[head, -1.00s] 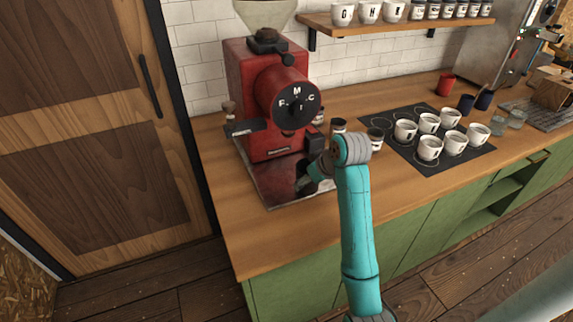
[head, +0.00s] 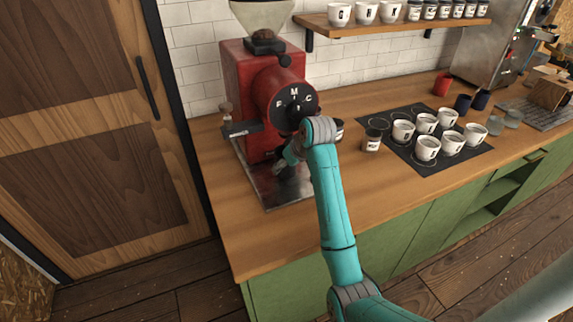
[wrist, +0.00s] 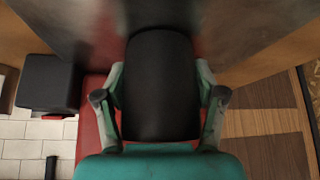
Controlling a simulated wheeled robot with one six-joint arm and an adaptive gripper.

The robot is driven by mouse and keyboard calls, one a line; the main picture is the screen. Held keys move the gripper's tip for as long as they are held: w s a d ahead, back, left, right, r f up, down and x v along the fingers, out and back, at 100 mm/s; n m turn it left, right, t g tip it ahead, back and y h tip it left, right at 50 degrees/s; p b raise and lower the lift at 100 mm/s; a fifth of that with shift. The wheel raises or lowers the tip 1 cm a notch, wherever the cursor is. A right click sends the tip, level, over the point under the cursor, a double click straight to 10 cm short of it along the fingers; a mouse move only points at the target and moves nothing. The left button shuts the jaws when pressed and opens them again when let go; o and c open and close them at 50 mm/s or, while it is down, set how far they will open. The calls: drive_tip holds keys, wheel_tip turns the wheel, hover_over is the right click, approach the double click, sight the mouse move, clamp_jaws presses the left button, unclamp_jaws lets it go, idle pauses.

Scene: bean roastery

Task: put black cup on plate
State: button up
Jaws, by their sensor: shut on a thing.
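A black cup (wrist: 160,85) fills the middle of the wrist view, between the two fingers of my gripper (wrist: 160,105), which is shut on it. In the head view my gripper (head: 284,163) is close in front of the red grinder, over the metal plate (head: 290,193) at the grinder's foot. The cup is hard to tell from the dark gripper parts there. The grey metal surface also shows behind the cup in the wrist view (wrist: 85,25). I cannot tell whether the cup touches the plate.
The red grinder (head: 245,85) stands right behind my gripper, its spout and side lever close by. A small jar (head: 372,140) is on the counter to the right. White cups (head: 427,148) stand on a black mat (head: 440,168). The counter's front edge is clear.

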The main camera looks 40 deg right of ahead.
drive_tip(key=shift+f, duration=0.15)
drive_tip(key=o, duration=1.2)
drive_tip(key=shift+s+r, duration=0.15)
drive_tip(key=shift+r, duration=0.2)
drive_tip(key=shift+v, duration=1.15)
drive_tip(key=s, duration=1.2)
drive_tip(key=shift+a+r, duration=0.1)
drive_tip(key=shift+a, duration=0.15)
